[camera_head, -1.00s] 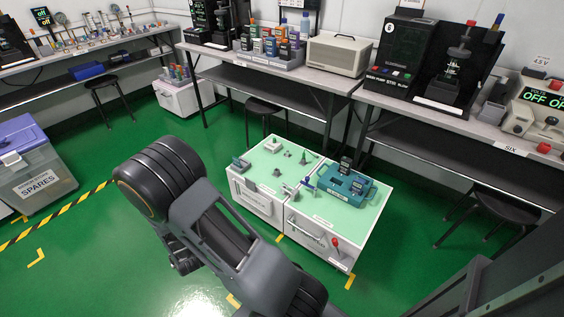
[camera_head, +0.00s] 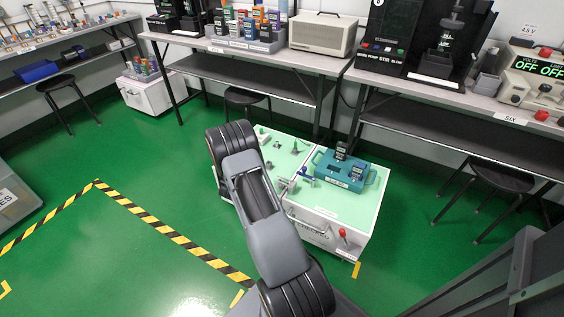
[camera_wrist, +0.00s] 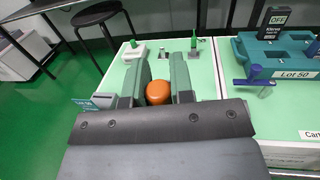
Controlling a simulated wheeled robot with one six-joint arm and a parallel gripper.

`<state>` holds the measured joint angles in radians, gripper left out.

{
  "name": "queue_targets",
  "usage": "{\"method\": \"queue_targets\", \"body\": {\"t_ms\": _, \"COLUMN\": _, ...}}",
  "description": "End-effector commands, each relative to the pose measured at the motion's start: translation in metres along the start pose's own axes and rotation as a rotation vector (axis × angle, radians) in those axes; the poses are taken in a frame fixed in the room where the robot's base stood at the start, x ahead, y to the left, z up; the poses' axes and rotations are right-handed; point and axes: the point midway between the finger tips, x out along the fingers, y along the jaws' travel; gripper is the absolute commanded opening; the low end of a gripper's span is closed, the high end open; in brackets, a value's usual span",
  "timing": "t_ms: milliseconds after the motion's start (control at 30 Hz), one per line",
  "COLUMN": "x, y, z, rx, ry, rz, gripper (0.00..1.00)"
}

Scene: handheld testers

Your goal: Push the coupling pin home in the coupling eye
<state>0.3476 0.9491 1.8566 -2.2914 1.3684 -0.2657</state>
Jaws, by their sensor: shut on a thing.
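In the wrist view my gripper (camera_wrist: 161,80) has its two grey-green fingers around an orange, round-topped thing (camera_wrist: 157,93). Its lower part is hidden, so I cannot tell whether it is the coupling pin. A blue piece with a crossbar (camera_wrist: 254,78) stands to the right on the green top, apart from my gripper, with a grey cylinder beside it. I cannot make out the coupling eye for sure. In the head view my own arm hides the gripper and the left part of the cart top.
A teal carrier (camera_head: 345,171) with dark testers sits on the cart's right half (camera_head: 330,199). Small grey and green fittings (camera_wrist: 193,45) stand beyond my fingers. A black stool (camera_wrist: 95,14) is beyond the cart. Green floor (camera_head: 110,255) is open at left.

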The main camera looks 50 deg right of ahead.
Motion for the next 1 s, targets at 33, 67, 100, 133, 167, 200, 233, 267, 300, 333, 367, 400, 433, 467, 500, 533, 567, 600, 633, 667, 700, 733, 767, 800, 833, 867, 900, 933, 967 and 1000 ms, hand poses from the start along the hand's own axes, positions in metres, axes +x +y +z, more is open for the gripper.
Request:
{"method": "queue_targets", "body": {"t_ms": 33, "x": 0.018, "y": -0.016, "z": -0.014, "rx": 0.003, "ry": 0.003, "rz": -0.061, "gripper": 0.0}}
{"method": "queue_targets", "body": {"t_ms": 67, "x": 0.026, "y": -0.024, "z": -0.019, "rx": 0.002, "ry": 0.005, "rz": -0.091, "gripper": 0.0}}
{"method": "queue_targets", "body": {"t_ms": 100, "x": 0.036, "y": -0.035, "z": -0.024, "rx": 0.003, "ry": 0.008, "rz": -0.13, "gripper": 0.0}}
{"method": "queue_targets", "body": {"t_ms": 133, "x": 0.042, "y": -0.041, "z": -0.028, "rx": 0.004, "ry": 0.01, "rz": -0.154, "gripper": 0.0}}
{"method": "queue_targets", "body": {"t_ms": 167, "x": 0.048, "y": -0.048, "z": -0.032, "rx": 0.006, "ry": 0.013, "rz": -0.178, "gripper": 0.0}}
{"method": "queue_targets", "body": {"t_ms": 200, "x": 0.055, "y": -0.056, "z": -0.035, "rx": 0.007, "ry": 0.015, "rz": -0.205, "gripper": 0.0}}
{"method": "queue_targets", "body": {"t_ms": 233, "x": 0.059, "y": -0.062, "z": -0.039, "rx": 0.006, "ry": 0.017, "rz": -0.224, "gripper": 0.0}}
{"method": "queue_targets", "body": {"t_ms": 267, "x": 0.063, "y": -0.067, "z": -0.041, "rx": 0.008, "ry": 0.018, "rz": -0.24, "gripper": 0.0}}
{"method": "queue_targets", "body": {"t_ms": 300, "x": 0.067, "y": -0.072, "z": -0.043, "rx": 0.009, "ry": 0.02, "rz": -0.26, "gripper": 0.0}}
{"method": "queue_targets", "body": {"t_ms": 333, "x": 0.07, "y": -0.076, "z": -0.045, "rx": 0.01, "ry": 0.021, "rz": -0.271, "gripper": 0.0}}
{"method": "queue_targets", "body": {"t_ms": 367, "x": 0.072, "y": -0.079, "z": -0.046, "rx": 0.011, "ry": 0.021, "rz": -0.281, "gripper": 0.0}}
{"method": "queue_targets", "body": {"t_ms": 400, "x": 0.075, "y": -0.082, "z": -0.048, "rx": 0.011, "ry": 0.023, "rz": -0.291, "gripper": 0.0}}
{"method": "queue_targets", "body": {"t_ms": 433, "x": 0.076, "y": -0.085, "z": -0.049, "rx": 0.011, "ry": 0.024, "rz": -0.298, "gripper": 0.0}}
{"method": "queue_targets", "body": {"t_ms": 467, "x": 0.077, "y": -0.086, "z": -0.05, "rx": 0.012, "ry": 0.025, "rz": -0.304, "gripper": 0.0}}
{"method": "queue_targets", "body": {"t_ms": 500, "x": 0.078, "y": -0.088, "z": -0.05, "rx": 0.012, "ry": 0.025, "rz": -0.309, "gripper": 0.0}}
{"method": "queue_targets", "body": {"t_ms": 533, "x": 0.079, "y": -0.088, "z": -0.051, "rx": 0.012, "ry": 0.025, "rz": -0.311, "gripper": 0.0}}
{"method": "queue_targets", "body": {"t_ms": 567, "x": 0.079, "y": -0.089, "z": -0.051, "rx": 0.012, "ry": 0.026, "rz": -0.313, "gripper": 0.0}}
{"method": "queue_targets", "body": {"t_ms": 600, "x": 0.08, "y": -0.089, "z": -0.051, "rx": 0.012, "ry": 0.026, "rz": -0.313, "gripper": 0.0}}
{"method": "queue_targets", "body": {"t_ms": 633, "x": 0.08, "y": -0.089, "z": -0.051, "rx": 0.012, "ry": 0.026, "rz": -0.313, "gripper": 0.0}}
{"method": "queue_targets", "body": {"t_ms": 667, "x": 0.079, "y": -0.089, "z": -0.051, "rx": 0.012, "ry": 0.026, "rz": -0.313, "gripper": 0.0}}
{"method": "queue_targets", "body": {"t_ms": 700, "x": 0.079, "y": -0.089, "z": -0.05, "rx": 0.012, "ry": 0.026, "rz": -0.313, "gripper": 0.0}}
{"method": "queue_targets", "body": {"t_ms": 733, "x": 0.079, "y": -0.089, "z": -0.05, "rx": 0.012, "ry": 0.026, "rz": -0.313, "gripper": 0.0}}
{"method": "queue_targets", "body": {"t_ms": 767, "x": 0.079, "y": -0.089, "z": -0.05, "rx": 0.012, "ry": 0.026, "rz": -0.312, "gripper": 0.0}}
{"method": "queue_targets", "body": {"t_ms": 800, "x": 0.079, "y": -0.089, "z": -0.05, "rx": 0.012, "ry": 0.026, "rz": -0.312, "gripper": 0.0}}
{"method": "queue_targets", "body": {"t_ms": 833, "x": 0.079, "y": -0.088, "z": -0.05, "rx": 0.012, "ry": 0.026, "rz": -0.312, "gripper": 0.0}}
{"method": "queue_targets", "body": {"t_ms": 867, "x": 0.079, "y": -0.088, "z": -0.05, "rx": 0.012, "ry": 0.026, "rz": -0.312, "gripper": 0.0}}
{"method": "queue_targets", "body": {"t_ms": 900, "x": 0.079, "y": -0.088, "z": -0.051, "rx": 0.012, "ry": 0.026, "rz": -0.311, "gripper": 0.0}}
{"method": "queue_targets", "body": {"t_ms": 933, "x": 0.079, "y": -0.088, "z": -0.051, "rx": 0.012, "ry": 0.026, "rz": -0.311, "gripper": 0.0}}
{"method": "queue_targets", "body": {"t_ms": 967, "x": 0.079, "y": -0.088, "z": -0.051, "rx": 0.012, "ry": 0.026, "rz": -0.311, "gripper": 0.0}}
{"method": "queue_targets", "body": {"t_ms": 1000, "x": 0.078, "y": -0.088, "z": -0.051, "rx": 0.012, "ry": 0.026, "rz": -0.311, "gripper": 0.0}}
